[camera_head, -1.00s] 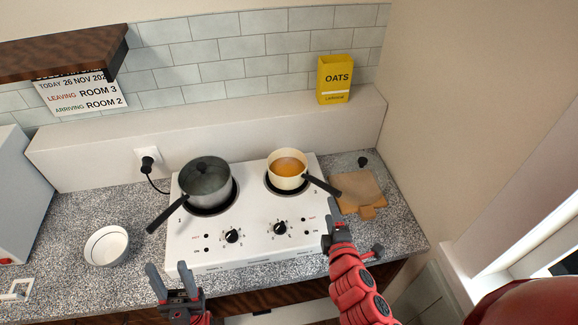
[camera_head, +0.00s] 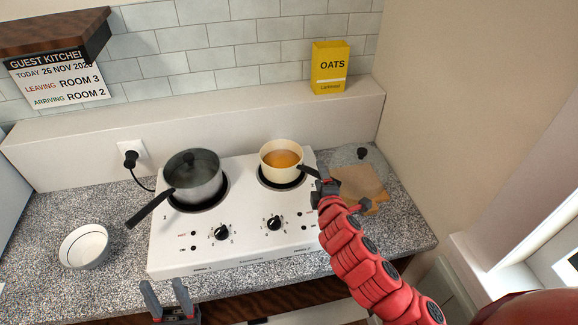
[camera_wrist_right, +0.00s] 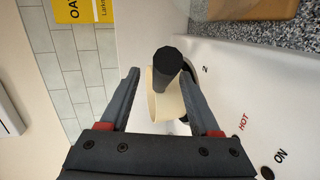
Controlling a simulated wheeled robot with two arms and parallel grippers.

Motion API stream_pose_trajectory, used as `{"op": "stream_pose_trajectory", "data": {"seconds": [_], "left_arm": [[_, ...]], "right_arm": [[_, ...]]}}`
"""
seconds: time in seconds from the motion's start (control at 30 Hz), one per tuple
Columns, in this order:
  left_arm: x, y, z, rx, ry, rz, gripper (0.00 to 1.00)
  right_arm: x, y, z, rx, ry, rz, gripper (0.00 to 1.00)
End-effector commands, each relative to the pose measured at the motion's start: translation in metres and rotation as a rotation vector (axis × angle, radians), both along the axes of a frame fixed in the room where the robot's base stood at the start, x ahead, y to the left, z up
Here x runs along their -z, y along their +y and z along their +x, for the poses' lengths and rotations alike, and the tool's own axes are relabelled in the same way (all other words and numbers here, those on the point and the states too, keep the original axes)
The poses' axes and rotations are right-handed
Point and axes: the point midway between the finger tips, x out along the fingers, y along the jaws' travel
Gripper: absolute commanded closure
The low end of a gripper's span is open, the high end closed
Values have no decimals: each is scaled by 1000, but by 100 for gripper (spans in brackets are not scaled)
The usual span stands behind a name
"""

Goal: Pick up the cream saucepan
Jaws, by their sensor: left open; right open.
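The cream saucepan (camera_head: 268,148) sits on the right hotplate of the white hob, with orange-yellow contents and a dark handle pointing right and towards me. My right gripper (camera_head: 322,182) is open at the end of this handle. In the right wrist view the dark handle end (camera_wrist_right: 168,62) shows between the open fingers of my right gripper (camera_wrist_right: 160,90), with the cream pan wall (camera_wrist_right: 168,103) behind it. My left gripper (camera_head: 166,292) is open and empty in front of the hob's front edge.
A grey lidded saucepan (camera_head: 196,182) stands on the left hotplate of the hob (camera_head: 250,252). A white bowl (camera_head: 84,246) is on the counter at left. A wooden board (camera_head: 362,184) and a glass lid (camera_head: 350,154) lie right of the hob. A yellow oats box (camera_head: 329,68) stands on the ledge behind.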

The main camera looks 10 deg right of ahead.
Motion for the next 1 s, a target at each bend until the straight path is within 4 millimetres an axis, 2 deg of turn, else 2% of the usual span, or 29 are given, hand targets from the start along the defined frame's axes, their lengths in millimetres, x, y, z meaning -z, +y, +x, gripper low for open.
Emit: {"op": "stream_pose_trajectory", "data": {"seconds": [0.2,0.4,0.73,0.77,1.0], "left_arm": [[-16,0,0,0,0,0,50],[-22,0,0,0,0,0,50],[-22,0,0,0,0,0,50],[-22,0,0,0,0,0,50],[-22,0,0,0,0,0,50]], "right_arm": [[5,2,24,1,6,1,37],[10,1,43,1,2,1,37],[13,1,47,-1,0,-1,37],[12,1,47,-1,0,-1,40],[13,0,47,-1,1,-1,84]]}}
